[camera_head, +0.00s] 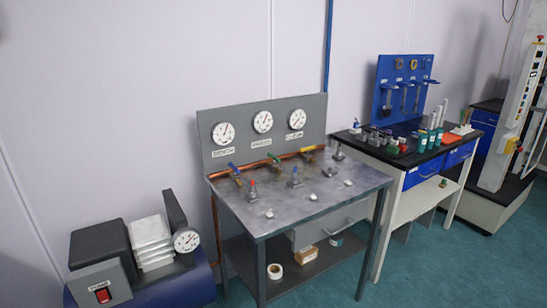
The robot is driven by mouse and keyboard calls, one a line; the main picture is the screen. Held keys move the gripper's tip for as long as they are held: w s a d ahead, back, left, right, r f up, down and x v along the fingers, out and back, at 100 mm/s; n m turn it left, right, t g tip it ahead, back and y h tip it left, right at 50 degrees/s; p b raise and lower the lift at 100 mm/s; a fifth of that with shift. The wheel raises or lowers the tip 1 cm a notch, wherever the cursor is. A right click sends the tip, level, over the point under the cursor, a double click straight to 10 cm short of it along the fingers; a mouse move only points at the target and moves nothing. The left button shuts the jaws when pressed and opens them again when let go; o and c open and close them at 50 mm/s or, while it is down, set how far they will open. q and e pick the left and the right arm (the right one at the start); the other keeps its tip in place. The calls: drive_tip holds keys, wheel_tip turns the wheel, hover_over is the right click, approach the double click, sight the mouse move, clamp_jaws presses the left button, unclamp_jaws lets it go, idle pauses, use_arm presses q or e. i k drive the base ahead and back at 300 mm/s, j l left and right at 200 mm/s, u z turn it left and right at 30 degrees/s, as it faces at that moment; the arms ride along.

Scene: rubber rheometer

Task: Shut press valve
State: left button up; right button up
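A grey metal bench (330,205) stands in the middle with an upright gauge panel (243,122) at its back. The panel carries three round white dial gauges: left (223,133), middle (263,121) and right (297,119). A small label is under each gauge, too small to read surely. A copper pipe (255,165) runs along the panel's foot and bears three lever valves: a left one (233,168), a middle one with a blue lever (273,158) and a right one with a yellowish lever (309,149). I cannot tell which is the press valve or how each is set. Neither gripper is in view.
Small fittings with red (252,188) and blue (295,178) tops stand on the bench. A compressor-like unit (140,255) with a red switch sits at lower left. A second table (400,150) with a blue tool board (405,80) stands at right. Green floor lies clear in front.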

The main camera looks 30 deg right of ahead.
sight(275, 158)
drive_tip(key=i+l+u, duration=0.1)
drive_tip(key=l, duration=0.3)
drive_tip(key=i+l+u, duration=0.1)
drive_tip(key=i+l, duration=0.15)
drive_tip(key=l, duration=0.15)
drive_tip(key=i+l, duration=0.1)
drive_tip(key=l, duration=0.3)
drive_tip(key=i+l+u, duration=0.15)
drive_tip(key=l, duration=0.25)
drive_tip(key=i+l+u, duration=0.1)
drive_tip(key=l, duration=0.3)
